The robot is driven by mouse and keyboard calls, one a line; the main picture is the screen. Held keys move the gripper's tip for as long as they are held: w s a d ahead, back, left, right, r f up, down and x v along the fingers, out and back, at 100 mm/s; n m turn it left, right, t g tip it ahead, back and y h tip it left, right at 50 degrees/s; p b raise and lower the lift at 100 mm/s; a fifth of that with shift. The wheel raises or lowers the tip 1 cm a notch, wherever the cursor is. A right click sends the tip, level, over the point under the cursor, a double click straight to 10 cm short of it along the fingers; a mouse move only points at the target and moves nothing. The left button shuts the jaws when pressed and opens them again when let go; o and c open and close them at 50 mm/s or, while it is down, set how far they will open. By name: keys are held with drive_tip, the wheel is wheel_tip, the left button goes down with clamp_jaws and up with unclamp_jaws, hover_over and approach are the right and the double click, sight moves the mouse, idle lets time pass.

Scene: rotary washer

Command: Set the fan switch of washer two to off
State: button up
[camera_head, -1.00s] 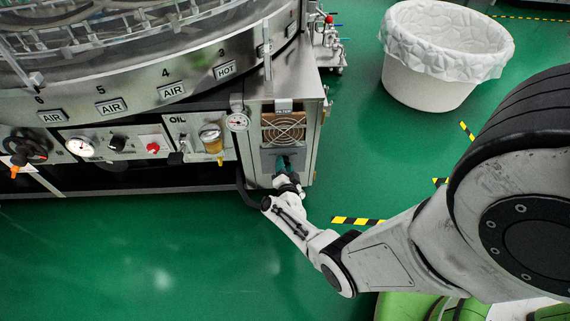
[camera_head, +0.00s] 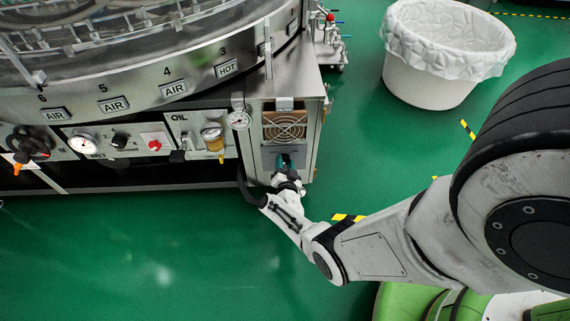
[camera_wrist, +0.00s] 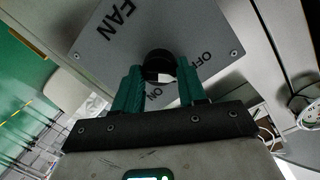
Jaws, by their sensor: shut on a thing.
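The fan switch is a round black knob (camera_wrist: 158,66) with a white mark, on a grey plate (camera_wrist: 105,50) lettered FAN, OFF and ON in the wrist view. The white mark faces the side between OFF and ON; I cannot tell exactly which setting it is at. My gripper (camera_wrist: 161,78) has its two teal fingers shut on the knob, one on each side. In the head view my gripper (camera_head: 284,164) is at the grey plate below the fan grille (camera_head: 285,127) on the steel cabinet; it hides the knob there.
The round washer (camera_head: 140,75) with numbered stations and a row of gauges and switches stands left of the cabinet (camera_head: 304,160). A white lined bin (camera_head: 430,88) stands on the green floor at the back right. The floor in front of the washer is clear.

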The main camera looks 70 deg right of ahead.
drive_tip(key=o, duration=1)
drive_tip(key=shift+o, duration=0.2)
drive_tip(key=shift+s+a+r+p, duration=0.15)
drive_tip(key=shift+a+p, duration=0.25)
drive_tip(key=shift+a, duration=0.05)
drive_tip(key=p+v, duration=0.4)
drive_tip(key=v, duration=0.6)
drive_tip(key=shift+d, duration=0.1)
